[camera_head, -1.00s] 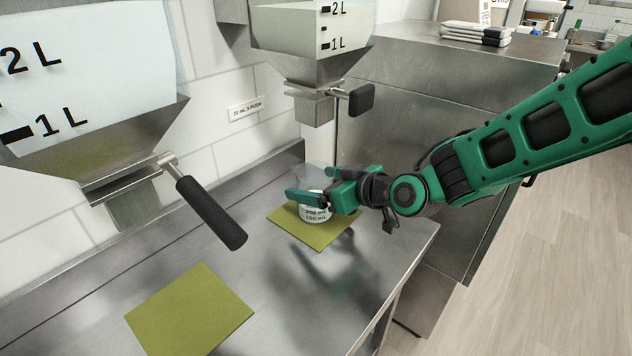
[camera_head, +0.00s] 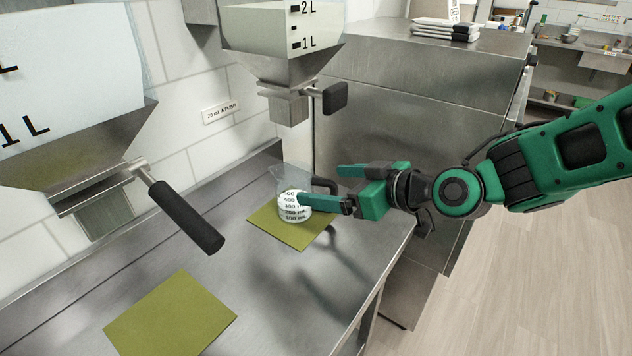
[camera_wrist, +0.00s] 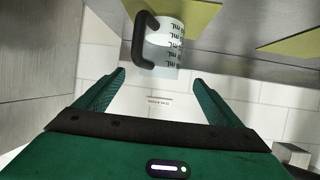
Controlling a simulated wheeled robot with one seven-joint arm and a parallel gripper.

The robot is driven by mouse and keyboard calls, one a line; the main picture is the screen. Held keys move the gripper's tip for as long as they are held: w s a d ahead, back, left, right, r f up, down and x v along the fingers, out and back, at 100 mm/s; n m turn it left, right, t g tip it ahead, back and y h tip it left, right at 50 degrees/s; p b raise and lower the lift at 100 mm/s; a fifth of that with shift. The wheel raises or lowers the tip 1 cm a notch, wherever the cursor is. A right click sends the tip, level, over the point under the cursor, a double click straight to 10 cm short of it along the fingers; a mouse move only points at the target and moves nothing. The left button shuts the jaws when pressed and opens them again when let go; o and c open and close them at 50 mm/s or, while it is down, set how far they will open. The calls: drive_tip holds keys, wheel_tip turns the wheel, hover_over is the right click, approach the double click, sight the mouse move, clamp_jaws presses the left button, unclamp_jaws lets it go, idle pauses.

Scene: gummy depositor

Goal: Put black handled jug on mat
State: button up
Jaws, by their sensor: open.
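The head view does not show clearly whether a finger touches the jug.
A second green mat (camera_head: 170,314) lies bare on the steel counter at the front left. The far dispenser (camera_head: 290,75) hangs above the jug with a black handle (camera_head: 335,97). The near dispenser's black lever (camera_head: 186,216) juts over the counter.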

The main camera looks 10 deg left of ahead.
drive_tip(key=shift+s+d+r, duration=0.15)
drive_tip(key=shift+s+d, duration=0.05)
drive_tip(key=shift+d, duration=0.15)
drive_tip(key=shift+d, duration=0.1)
drive_tip(key=d+f+m+h, duration=0.3)
drive_tip(key=d+m+h, duration=0.15)
drive_tip(key=d, duration=1.15)
drive_tip(key=d+f+m+h, duration=0.3)
drive_tip(key=d+h, duration=0.2)
drive_tip(key=d, duration=1.1)
drive_tip(key=s+d+m+g+h, duration=0.25)
drive_tip(key=s+d+m, duration=0.25)
drive_tip(key=s+d, duration=0.5)
drive_tip(key=s+d+m+g, duration=0.3)
drive_tip(key=s+d+m, duration=0.3)
drive_tip(key=s, duration=0.6)
drive_tip(key=shift+s+d+r+g, duration=0.35)
drive_tip(key=shift+d+r, duration=0.1)
drive_tip(key=shift+d, duration=0.5)
drive_tip(key=shift+m, duration=0.25)
